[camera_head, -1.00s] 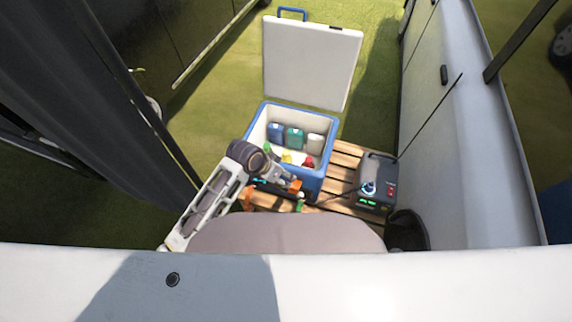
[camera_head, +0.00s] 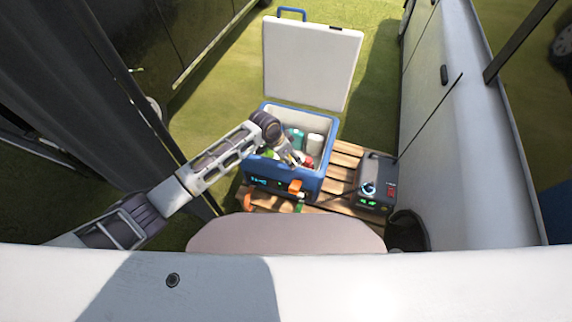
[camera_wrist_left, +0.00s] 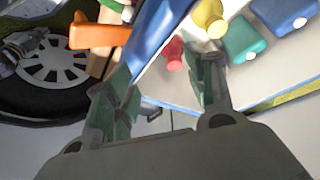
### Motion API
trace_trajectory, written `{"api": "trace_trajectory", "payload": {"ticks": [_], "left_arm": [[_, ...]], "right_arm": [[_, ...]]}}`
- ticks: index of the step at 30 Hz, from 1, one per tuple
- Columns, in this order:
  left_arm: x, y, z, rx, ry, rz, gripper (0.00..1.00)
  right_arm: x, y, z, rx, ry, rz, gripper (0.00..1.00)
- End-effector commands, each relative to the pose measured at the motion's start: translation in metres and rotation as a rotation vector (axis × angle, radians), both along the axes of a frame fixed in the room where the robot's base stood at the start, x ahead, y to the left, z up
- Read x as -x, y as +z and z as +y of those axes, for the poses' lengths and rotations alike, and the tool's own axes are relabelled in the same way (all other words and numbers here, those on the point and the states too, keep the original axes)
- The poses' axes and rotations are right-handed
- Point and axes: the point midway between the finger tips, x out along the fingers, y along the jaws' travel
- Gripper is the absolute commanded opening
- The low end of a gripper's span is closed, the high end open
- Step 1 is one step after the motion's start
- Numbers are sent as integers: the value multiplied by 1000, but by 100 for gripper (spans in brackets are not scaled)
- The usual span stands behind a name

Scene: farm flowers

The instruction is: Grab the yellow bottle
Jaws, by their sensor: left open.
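The yellow bottle (camera_wrist_left: 210,18) is in the cooler, at the top of the left wrist view, beyond the tip of the right-hand finger and not between the fingers. In the head view my arm and gripper seem to hide it. My left gripper (camera_wrist_left: 163,66) is open and empty; the head view shows it (camera_head: 291,157) over the front part of the open cooler (camera_head: 318,185). A red bottle (camera_wrist_left: 173,53) shows between and beyond the fingertips. My right gripper is not in view.
A teal bottle (camera_wrist_left: 243,38) and a blue bottle (camera_wrist_left: 283,14) are beside the yellow one. A white bottle (camera_head: 314,145) stands at the cooler's back. The raised lid (camera_head: 312,62) is behind. A dark power box (camera_head: 374,183) sits to the right on the wooden pallet (camera_head: 345,160).

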Motion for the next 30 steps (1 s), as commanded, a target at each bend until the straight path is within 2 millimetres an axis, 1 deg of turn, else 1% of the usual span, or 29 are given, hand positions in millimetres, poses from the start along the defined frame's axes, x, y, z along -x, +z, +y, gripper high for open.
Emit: {"api": "trace_trajectory", "payload": {"ticks": [1,9,15,19,30], "left_arm": [[-10,0,5,-13,-3,-5,55],[-52,-1,32,-66,-8,-18,55],[-76,2,50,-93,-1,-25,55],[-82,3,56,-100,3,-27,55],[-82,3,56,-101,3,-27,55]], "right_arm": [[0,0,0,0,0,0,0],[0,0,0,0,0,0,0],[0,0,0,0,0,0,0],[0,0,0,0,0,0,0],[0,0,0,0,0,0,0]]}}
